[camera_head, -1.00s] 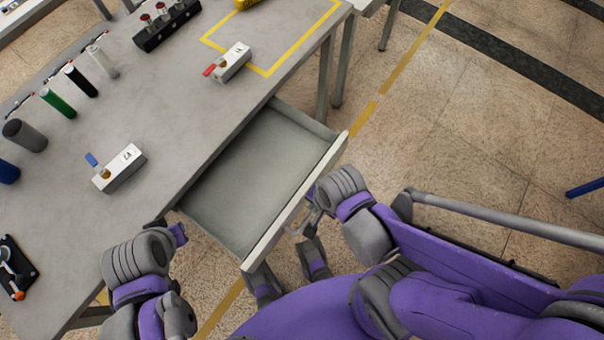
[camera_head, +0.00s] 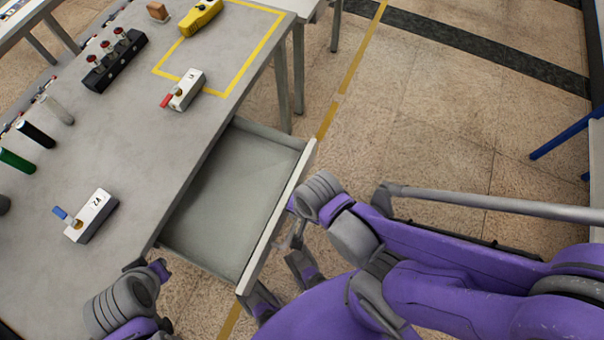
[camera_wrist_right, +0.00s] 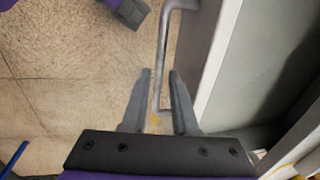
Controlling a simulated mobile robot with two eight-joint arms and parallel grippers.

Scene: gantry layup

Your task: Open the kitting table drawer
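The kitting table drawer (camera_head: 228,200) is pulled well out from under the grey table top (camera_head: 130,150) in the head view. It is empty inside. Its handle (camera_wrist_right: 163,60) is a grey bar on the drawer front, seen in the right wrist view. My right gripper (camera_wrist_right: 160,85) is at the handle with its two fingers apart. The bar runs between them with visible gaps on both sides. In the head view the right gripper (camera_head: 293,235) is in front of the drawer front. My left gripper (camera_head: 160,270) is by the table's near edge, left of the drawer; its fingers are not clear.
On the table are a white block with a blue tab (camera_head: 92,215), one with a red tab (camera_head: 187,90), a black block with red-topped parts (camera_head: 115,62), a yellow tool (camera_head: 200,17) and several cylinders. Open floor (camera_head: 430,120) lies to the right.

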